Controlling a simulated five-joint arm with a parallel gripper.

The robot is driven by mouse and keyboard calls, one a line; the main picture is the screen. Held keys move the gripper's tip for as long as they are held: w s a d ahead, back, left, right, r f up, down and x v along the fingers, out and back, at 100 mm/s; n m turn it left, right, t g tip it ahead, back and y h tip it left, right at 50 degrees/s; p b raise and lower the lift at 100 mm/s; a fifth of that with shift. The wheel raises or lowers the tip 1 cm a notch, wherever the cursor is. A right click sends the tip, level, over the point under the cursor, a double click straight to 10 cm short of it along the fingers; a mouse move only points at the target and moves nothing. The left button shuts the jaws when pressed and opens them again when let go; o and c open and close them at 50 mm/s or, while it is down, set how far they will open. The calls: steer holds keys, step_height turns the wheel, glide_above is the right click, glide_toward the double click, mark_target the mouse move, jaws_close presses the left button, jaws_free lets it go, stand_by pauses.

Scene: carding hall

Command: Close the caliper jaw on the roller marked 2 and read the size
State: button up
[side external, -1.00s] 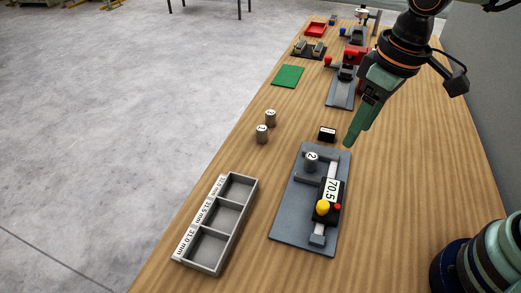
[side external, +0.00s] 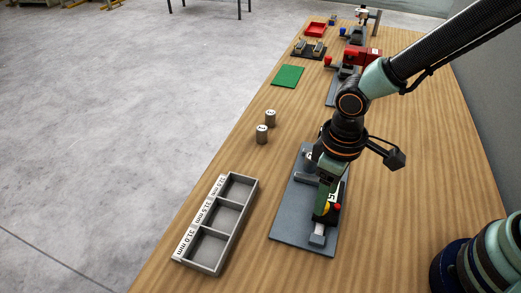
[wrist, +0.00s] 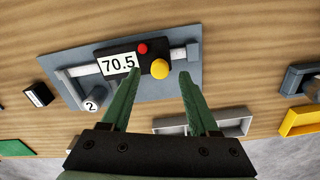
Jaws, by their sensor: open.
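The caliper lies on a grey plate (side external: 287,222). In the wrist view its display (wrist: 118,63) reads 70.5. A yellow knob (wrist: 159,68) and a small red button (wrist: 142,48) sit beside the display. The roller marked 2 (wrist: 93,103) stands upright near the fixed jaw (wrist: 68,88); the sliding jaw is largely hidden behind my left finger. In the side view the roller (side external: 308,157) is partly hidden by my arm. My gripper (wrist: 158,75) is open and empty, above the caliper, its fingertips either side of the yellow knob. Contact cannot be told.
Two other rollers (side external: 270,117) (side external: 262,133) stand left of the plate. A grey tray (side external: 218,224) with three labelled compartments lies at front left. A small black labelled block (wrist: 38,94) is beside the plate. A green mat (side external: 288,76) and other fixtures are farther back.

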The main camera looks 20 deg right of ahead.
steer(key=shift+f, duration=1.15)
steer(key=shift+c, duration=0.3)
jaws_close()
steer(key=shift+w+r, duration=0.1)
